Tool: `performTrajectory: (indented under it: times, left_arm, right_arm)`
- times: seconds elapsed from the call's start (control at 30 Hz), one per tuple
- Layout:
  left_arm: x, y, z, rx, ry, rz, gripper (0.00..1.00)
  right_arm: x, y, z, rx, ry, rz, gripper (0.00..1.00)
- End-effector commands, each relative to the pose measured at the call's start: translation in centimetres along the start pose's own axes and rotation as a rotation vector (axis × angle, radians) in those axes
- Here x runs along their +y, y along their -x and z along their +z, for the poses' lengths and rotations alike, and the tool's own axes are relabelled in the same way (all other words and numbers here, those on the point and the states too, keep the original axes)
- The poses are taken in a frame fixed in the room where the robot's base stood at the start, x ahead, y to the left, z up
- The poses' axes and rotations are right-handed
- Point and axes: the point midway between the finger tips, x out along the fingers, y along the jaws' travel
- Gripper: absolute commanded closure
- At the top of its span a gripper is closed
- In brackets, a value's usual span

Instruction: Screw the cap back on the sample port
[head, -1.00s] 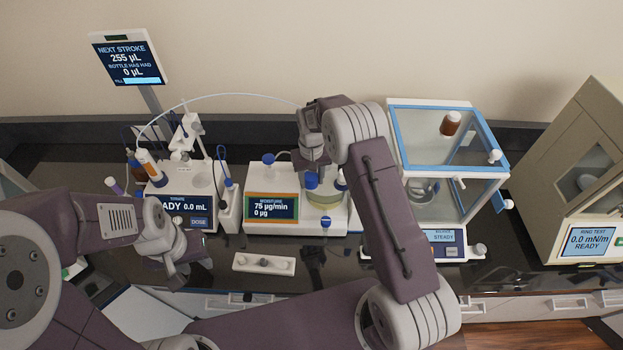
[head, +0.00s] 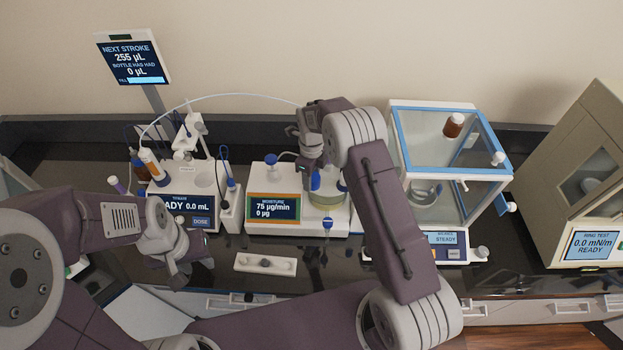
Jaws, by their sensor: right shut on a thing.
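The moisture unit (head: 260,224) stands mid-bench, its screen reading 75 µg/min and 0 µg. A glass vessel with yellowish liquid (head: 328,199) sits on its right side. My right gripper (head: 315,170) points down over the vessel. It is shut on a small blue piece (head: 316,182), apparently the cap, mostly hidden by the fingers. The sample port is hidden beneath it, so I cannot tell whether cap and port touch. My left gripper (head: 178,272) hangs over the bench's front left, apart from the unit; its opening is unclear.
The titrator (head: 182,215) stands left of the moisture unit. A glass-walled balance (head: 445,165) stands close right of my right arm. A white tray (head: 265,264) lies at the front. A thin tube (head: 225,96) arches behind. The ring-test cabinet (head: 575,180) is far right.

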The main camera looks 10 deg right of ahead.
Motion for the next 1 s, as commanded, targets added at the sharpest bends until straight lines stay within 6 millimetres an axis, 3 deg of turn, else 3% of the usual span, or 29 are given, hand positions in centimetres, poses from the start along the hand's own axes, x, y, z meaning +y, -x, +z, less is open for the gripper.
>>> performTrajectory:
  times: [0.2, 0.23, 0.3, 0.33, 0.67, 1.0]
  left_arm:
    - [0.00, 0.00, 0.00, 0.000, 0.000, 0.000, 0.64]
    - [0.00, 0.00, 0.00, 0.000, 0.000, 0.000, 0.64]
    - [0.00, 0.00, 0.00, 0.000, 0.000, 0.000, 0.64]
    - [0.00, 0.00, 0.00, 0.000, 0.000, 0.000, 0.64]
    - [0.00, -0.02, 0.00, 0.000, 0.000, 0.000, 0.64]
    - [0.00, -0.02, 0.00, 0.000, 0.000, 0.000, 0.64]
  right_arm:
    - [-0.04, 0.01, 0.00, 0.000, -0.041, 0.000, 1.00]
    - [-0.04, 0.01, 0.00, 0.000, -0.040, 0.000, 0.54]
    - [-0.04, 0.01, 0.00, 0.000, -0.039, 0.000, 0.35]
    - [-0.04, 0.01, 0.00, 0.000, -0.039, 0.000, 0.32]
    - [0.01, 0.00, 0.00, 0.000, 0.021, 0.000, 0.32]
    - [0.34, 0.02, -0.13, -0.001, 0.696, -0.002, 0.32]
